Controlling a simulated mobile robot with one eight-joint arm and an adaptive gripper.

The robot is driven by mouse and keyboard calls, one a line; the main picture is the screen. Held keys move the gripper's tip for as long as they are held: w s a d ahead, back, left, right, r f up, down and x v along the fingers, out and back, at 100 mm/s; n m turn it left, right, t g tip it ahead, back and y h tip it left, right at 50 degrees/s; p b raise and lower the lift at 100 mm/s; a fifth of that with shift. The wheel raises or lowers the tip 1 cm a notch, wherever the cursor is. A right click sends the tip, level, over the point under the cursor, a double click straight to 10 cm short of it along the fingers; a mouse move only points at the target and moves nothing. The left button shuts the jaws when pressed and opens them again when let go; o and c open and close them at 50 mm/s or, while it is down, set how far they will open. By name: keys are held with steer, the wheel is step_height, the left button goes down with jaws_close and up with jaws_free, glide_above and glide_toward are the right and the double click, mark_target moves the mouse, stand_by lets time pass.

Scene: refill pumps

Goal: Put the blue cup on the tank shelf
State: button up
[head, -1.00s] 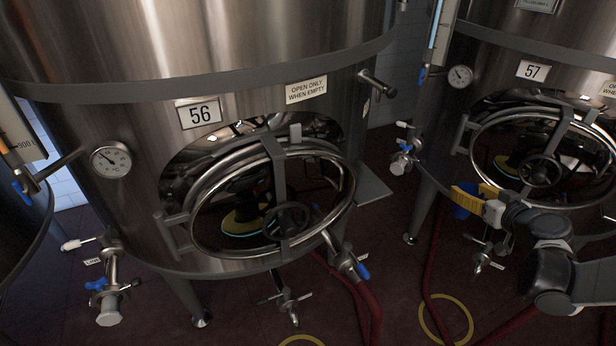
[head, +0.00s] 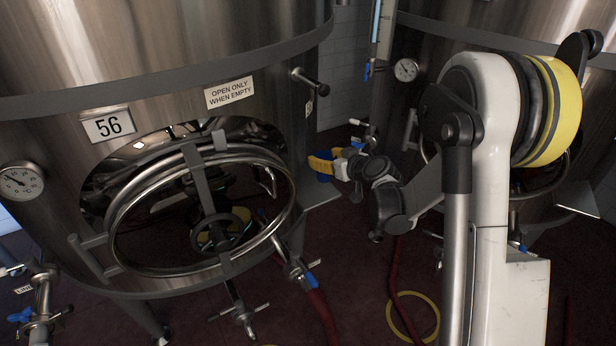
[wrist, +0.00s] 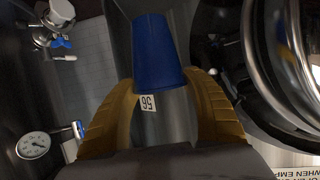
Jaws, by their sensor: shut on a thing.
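The blue cup (wrist: 157,52) is between the two yellow fingers of my gripper (wrist: 163,100) in the wrist view. In the head view a bit of the cup (head: 325,178) shows beside the yellow fingers of my gripper (head: 321,164), which are shut on it. The tank shelf (head: 319,195) is a flat grey plate at the right side of tank 56 (head: 150,60). The gripper and cup appear over or close to the shelf in the head view. Whether the cup touches the shelf cannot be told.
The round hatch (head: 205,225) of tank 56 stands out to the left, with a sampling tap (head: 310,82) above the shelf. Valves stick out below the hatch (head: 300,270). Another tank (head: 425,30) with a gauge stands at the right. Red hoses (head: 393,280) lie on the floor.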

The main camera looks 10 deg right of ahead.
steer(key=shift+w+a+f+b, duration=0.5)
steer(key=shift+w+f, duration=0.2)
steer(key=shift+f, duration=0.5)
steer(key=shift+w+a+f+b, duration=0.55)
steer(key=shift+w+f, duration=0.15)
steer(key=shift+f, duration=0.45)
steer(key=shift+w+a+f+b, duration=0.5)
steer(key=shift+w+f, duration=0.2)
steer(key=shift+f, duration=0.5)
steer(key=shift+f, duration=0.15)
steer(key=o, duration=0.8)
